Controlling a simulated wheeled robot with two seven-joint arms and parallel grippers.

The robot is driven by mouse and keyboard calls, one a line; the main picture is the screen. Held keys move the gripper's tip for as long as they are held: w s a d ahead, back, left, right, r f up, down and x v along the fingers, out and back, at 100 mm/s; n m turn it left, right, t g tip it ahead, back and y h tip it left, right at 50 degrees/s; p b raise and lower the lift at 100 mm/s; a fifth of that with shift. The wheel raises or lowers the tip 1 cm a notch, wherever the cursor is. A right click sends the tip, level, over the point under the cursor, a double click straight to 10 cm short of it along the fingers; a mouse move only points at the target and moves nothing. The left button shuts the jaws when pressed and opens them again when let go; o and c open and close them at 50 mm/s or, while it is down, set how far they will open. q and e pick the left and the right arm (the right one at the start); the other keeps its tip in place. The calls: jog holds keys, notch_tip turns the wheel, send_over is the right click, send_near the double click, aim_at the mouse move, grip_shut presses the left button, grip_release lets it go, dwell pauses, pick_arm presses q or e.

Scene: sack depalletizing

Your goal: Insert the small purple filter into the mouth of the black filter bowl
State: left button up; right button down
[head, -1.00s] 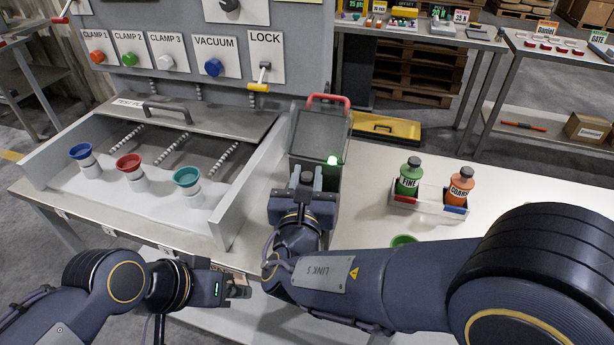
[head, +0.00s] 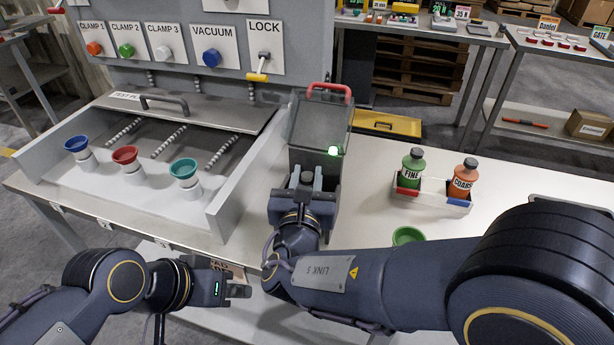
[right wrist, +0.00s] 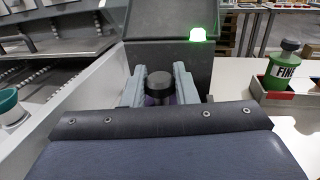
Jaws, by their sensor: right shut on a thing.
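My right gripper (head: 304,182) is shut on a small upright thing with a round black top, and a little purple shows under that top. I take this to be the purple filter (right wrist: 160,88); it stands between the two grey fingers (right wrist: 159,88) in the right wrist view, its lower part hidden. The gripper is at the near side of a grey box with a red handle. I cannot make out a black filter bowl or its mouth. My left gripper (head: 238,291) is low at the table's front edge, with no held thing visible; its jaw gap is not clear.
The grey box (head: 318,120) has a lit green lamp (head: 334,151). Left is a tray (head: 215,222) with blue, red and teal cups. Right are the FINE bottle (head: 413,172), COARSE bottle (head: 463,182) and a green cup (head: 408,235). The far right tabletop is partly hidden by my arm.

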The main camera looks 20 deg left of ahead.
jog(key=shift+f+b, duration=0.4)
jog(key=shift+f, duration=0.1)
jog(key=c, duration=1.1)
grip_release()
jog(key=s, duration=0.2)
jog(key=s+d, duration=0.1)
jog(key=s, duration=0.4)
jog(key=shift+s+d, duration=0.15)
jog(key=shift+s, duration=0.25)
